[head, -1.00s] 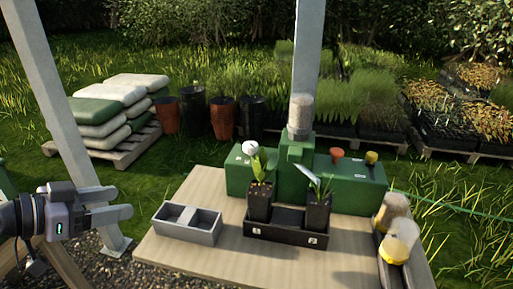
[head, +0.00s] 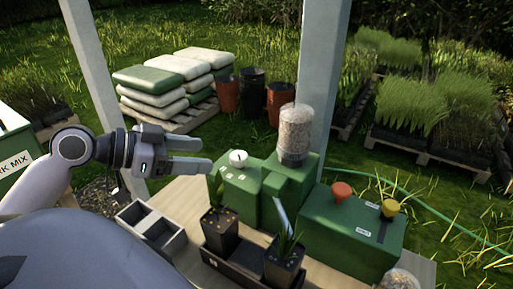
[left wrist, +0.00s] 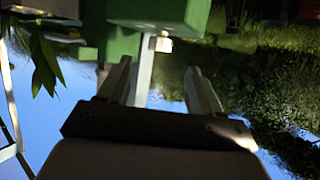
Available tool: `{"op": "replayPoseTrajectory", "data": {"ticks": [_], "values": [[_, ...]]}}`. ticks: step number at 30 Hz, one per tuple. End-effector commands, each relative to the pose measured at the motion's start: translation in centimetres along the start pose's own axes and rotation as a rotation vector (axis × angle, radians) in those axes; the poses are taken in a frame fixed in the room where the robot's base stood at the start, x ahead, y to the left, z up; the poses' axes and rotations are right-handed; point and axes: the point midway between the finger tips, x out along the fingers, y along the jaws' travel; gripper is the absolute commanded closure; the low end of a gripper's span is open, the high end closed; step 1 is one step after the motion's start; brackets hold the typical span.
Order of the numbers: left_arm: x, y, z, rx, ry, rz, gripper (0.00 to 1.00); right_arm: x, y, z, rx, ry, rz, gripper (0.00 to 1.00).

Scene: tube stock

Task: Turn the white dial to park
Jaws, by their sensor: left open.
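The white dial (head: 238,158) is a round knob on top of the left part of the green machine (head: 237,187). Its pointer setting is too small to read. My left gripper (head: 205,155) is open and empty, just left of the dial, fingers pointing right toward it. In the left wrist view, which is upside down, the dial (left wrist: 160,44) is small, beyond the gap between the open fingertips (left wrist: 158,66), and not touched. My right gripper is not in view.
A clear hopper (head: 295,130) rises behind the dial. A red knob (head: 342,191) and a yellow knob (head: 390,208) top the machine's right part. Potted plants (head: 220,230) stand in a black tray in front, beside a grey divided box (head: 150,232).

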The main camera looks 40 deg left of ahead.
Motion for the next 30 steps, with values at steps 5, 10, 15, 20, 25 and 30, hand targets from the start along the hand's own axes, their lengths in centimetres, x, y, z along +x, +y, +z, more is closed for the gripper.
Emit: {"op": "replayPoseTrajectory", "data": {"ticks": [5,10,15,20,25,30], "values": [[0.1,0.0,0.0,-0.001,0.0,0.0,0.35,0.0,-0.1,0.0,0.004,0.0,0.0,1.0],[1.3,0.0,0.0,-0.001,0.0,0.001,0.35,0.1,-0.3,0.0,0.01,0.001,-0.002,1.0],[3.3,0.0,0.0,0.0,0.0,0.002,0.35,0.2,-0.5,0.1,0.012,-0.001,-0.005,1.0],[5.1,0.0,0.0,0.0,0.0,0.001,0.35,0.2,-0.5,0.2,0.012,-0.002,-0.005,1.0],[6.4,0.0,0.0,-0.001,0.001,-0.001,0.35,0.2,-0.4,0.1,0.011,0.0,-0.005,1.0],[7.0,0.0,0.0,0.0,0.0,-0.001,0.35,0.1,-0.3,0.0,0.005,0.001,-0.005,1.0]]}}
